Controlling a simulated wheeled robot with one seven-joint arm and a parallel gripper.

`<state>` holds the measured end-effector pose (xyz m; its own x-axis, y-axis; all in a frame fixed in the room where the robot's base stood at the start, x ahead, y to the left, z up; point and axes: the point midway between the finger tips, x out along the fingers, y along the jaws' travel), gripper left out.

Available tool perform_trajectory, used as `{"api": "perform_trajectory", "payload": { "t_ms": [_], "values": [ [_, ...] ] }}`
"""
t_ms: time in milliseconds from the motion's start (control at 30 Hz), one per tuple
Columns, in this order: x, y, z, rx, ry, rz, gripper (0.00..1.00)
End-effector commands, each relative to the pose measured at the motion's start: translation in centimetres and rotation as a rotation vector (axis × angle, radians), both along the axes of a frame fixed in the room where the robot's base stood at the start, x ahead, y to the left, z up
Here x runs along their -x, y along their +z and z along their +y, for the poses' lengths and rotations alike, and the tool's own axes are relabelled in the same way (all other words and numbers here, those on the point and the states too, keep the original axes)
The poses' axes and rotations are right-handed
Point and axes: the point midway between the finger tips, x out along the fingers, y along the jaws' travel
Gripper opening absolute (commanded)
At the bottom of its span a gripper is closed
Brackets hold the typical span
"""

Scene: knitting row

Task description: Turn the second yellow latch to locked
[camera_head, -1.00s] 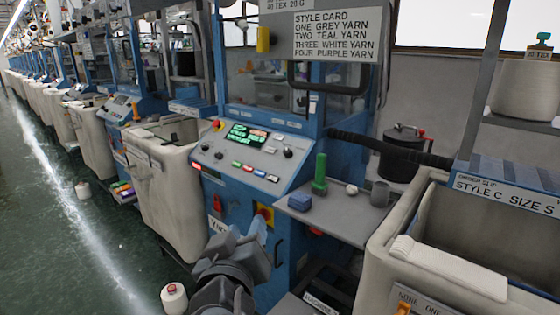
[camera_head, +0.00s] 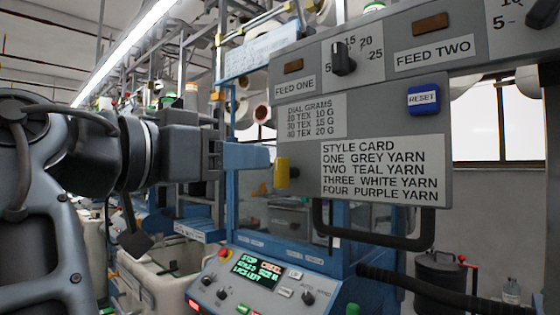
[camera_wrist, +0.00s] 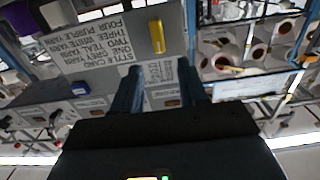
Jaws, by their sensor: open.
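A yellow latch (camera_head: 282,172) sits at the lower left edge of the grey feed panel, left of the style card, its long side upright. It also shows in the wrist view (camera_wrist: 157,36), beyond my fingertips and roughly between their lines. My gripper (camera_head: 262,157) points right, with its blue fingers just left of the latch; I cannot tell whether they touch it. In the wrist view my gripper (camera_wrist: 158,76) has its fingers apart with nothing between them. Only this one yellow latch is clear to see, and its locked or unlocked marking is not visible.
The grey panel carries a style card (camera_head: 380,170), a blue reset button (camera_head: 423,98) and a black dial (camera_head: 342,58). A black handle (camera_head: 372,238) juts out below. A control console (camera_head: 265,280) stands lower down. Yarn cones (camera_wrist: 225,60) are beside the panel.

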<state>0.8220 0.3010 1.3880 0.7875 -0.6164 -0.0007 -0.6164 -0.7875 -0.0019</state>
Motion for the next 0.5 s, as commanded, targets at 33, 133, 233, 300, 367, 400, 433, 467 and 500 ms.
{"api": "perform_trajectory", "payload": {
  "t_ms": [33,133,233,300,367,400,433,467,500],
  "values": [
    [-0.6,0.0,-0.6,0.001,-0.003,0.001,0.43],
    [-1.8,0.0,-1.5,0.001,-0.002,0.002,0.43],
    [-3.1,0.0,-2.5,0.002,-0.002,0.001,0.43],
    [-3.8,0.0,-3.0,0.002,0.0,0.002,0.43],
    [-4.4,0.0,-3.4,0.003,0.0,0.001,0.43],
    [-4.7,0.0,-3.7,0.002,-0.001,0.002,0.43],
    [-4.9,-0.1,-3.8,0.002,-0.001,0.002,0.43],
    [-5.0,-0.1,-4.0,0.002,-0.001,0.002,0.43],
    [-5.2,-0.1,-4.1,0.002,0.0,0.002,0.43]
  ]
}}
